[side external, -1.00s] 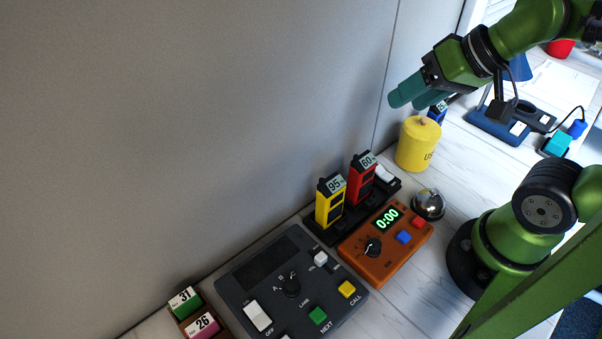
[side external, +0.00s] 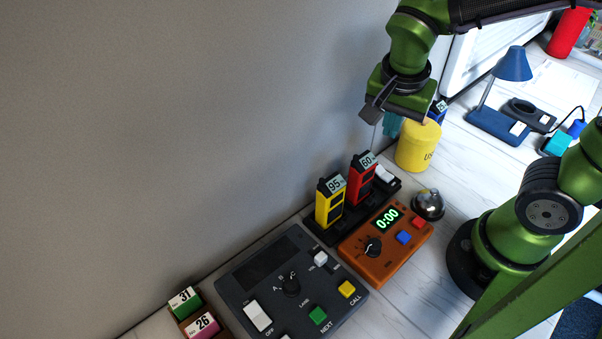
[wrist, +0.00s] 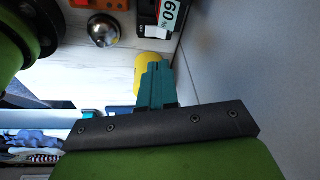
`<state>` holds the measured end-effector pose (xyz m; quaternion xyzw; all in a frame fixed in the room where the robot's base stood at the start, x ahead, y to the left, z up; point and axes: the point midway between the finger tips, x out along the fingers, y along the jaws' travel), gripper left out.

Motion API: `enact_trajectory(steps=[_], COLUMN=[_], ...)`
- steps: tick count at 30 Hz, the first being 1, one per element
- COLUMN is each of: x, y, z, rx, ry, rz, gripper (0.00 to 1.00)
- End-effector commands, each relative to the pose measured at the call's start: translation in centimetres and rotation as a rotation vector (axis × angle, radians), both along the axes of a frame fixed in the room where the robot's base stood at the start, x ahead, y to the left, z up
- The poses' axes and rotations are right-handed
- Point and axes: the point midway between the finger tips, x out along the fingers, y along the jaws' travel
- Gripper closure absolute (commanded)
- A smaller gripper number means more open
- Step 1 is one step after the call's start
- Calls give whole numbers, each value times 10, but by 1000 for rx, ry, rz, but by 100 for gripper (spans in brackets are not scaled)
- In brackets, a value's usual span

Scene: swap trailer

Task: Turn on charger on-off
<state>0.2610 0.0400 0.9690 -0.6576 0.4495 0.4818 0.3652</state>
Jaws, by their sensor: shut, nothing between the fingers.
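The black charger (side external: 331,237) stands against the grey wall in the side view. It holds a yellow battery marked 95 (side external: 330,203) and a red battery marked 60 (side external: 361,180). A white rocker switch (side external: 386,174) is at its right end. My gripper (side external: 391,124), with teal fingers, is shut and empty. It points down, above and beyond the switch end, apart from the charger. The fingers also show in the wrist view (wrist: 156,82).
A yellow canister (side external: 418,147) stands close beside my fingers, with a blue battery (side external: 438,112) behind it. An orange timer (side external: 371,262) and a bell (side external: 428,204) are in front of the charger. A dark control panel (side external: 270,266) is at the left.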

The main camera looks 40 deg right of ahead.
Motion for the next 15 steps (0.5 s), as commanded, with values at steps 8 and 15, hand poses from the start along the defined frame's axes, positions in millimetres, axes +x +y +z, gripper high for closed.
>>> enact_trajectory(steps=[8, 15], x=[1, 0], y=[-8, -8], z=[5, 5], rx=[-16, -11], ry=[-68, -75], rz=[-275, -305], gripper=[100, 100])
